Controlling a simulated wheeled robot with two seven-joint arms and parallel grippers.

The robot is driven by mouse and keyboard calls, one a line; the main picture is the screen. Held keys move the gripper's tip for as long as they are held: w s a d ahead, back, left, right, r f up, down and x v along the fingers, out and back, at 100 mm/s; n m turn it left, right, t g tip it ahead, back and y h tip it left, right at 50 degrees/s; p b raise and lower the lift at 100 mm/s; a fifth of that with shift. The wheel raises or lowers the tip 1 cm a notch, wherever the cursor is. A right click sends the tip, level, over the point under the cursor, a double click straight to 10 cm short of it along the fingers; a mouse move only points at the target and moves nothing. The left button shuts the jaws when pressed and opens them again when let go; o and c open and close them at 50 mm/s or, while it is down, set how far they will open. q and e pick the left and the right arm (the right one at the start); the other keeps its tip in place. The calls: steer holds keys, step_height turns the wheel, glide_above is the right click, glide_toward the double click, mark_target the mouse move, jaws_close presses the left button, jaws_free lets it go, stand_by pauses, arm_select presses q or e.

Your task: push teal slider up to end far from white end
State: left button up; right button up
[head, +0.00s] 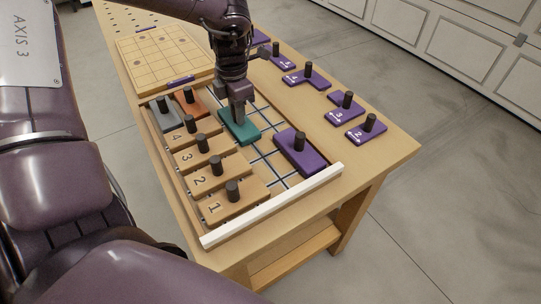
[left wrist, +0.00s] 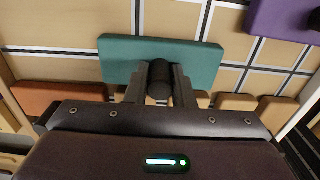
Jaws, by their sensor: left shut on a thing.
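The teal slider (head: 240,128) lies flat in the gridded tray in the middle of the bench. Its long side runs along the tray. My left gripper (head: 238,112) is above it, with its fingers shut on the slider's black knob. In the left wrist view the fingers (left wrist: 160,88) sit on both sides of the knob, and the teal slider (left wrist: 205,62) spreads out behind them. The white end (head: 275,205) is a bar along the tray's near edge, well apart from the slider. My right gripper is not in view.
Tan blocks numbered 1 to 4 (head: 228,206) line the tray's left side. An orange block (head: 188,104) and a grey block (head: 162,117) stand beyond them. A purple block (head: 300,155) is at right. More purple pieces (head: 366,128) lie on the bench's right. Grid squares nearby are bare.

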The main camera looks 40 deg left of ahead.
arm_select(q)
steer(key=shift+w+a, duration=0.1)
steer(key=shift+a, duration=0.1)
steer(key=shift+w+a, duration=0.5)
steer(key=shift+a, duration=0.7)
steer(key=shift+w+a, duration=0.45)
steer(key=shift+a, duration=0.75)
steer(key=shift+w+a, duration=0.5)
steer(key=shift+a, duration=0.7)
steer(key=shift+w+a, duration=0.4)
steer(key=shift+a, duration=0.5)
steer(key=shift+w+a, duration=0.35)
steer(key=shift+a, duration=0.6)
steer(key=shift+w+a, duration=0.4)
steer(key=shift+a, duration=0.5)
steer(key=o, duration=0.8)
steer(key=shift+c, duration=0.2)
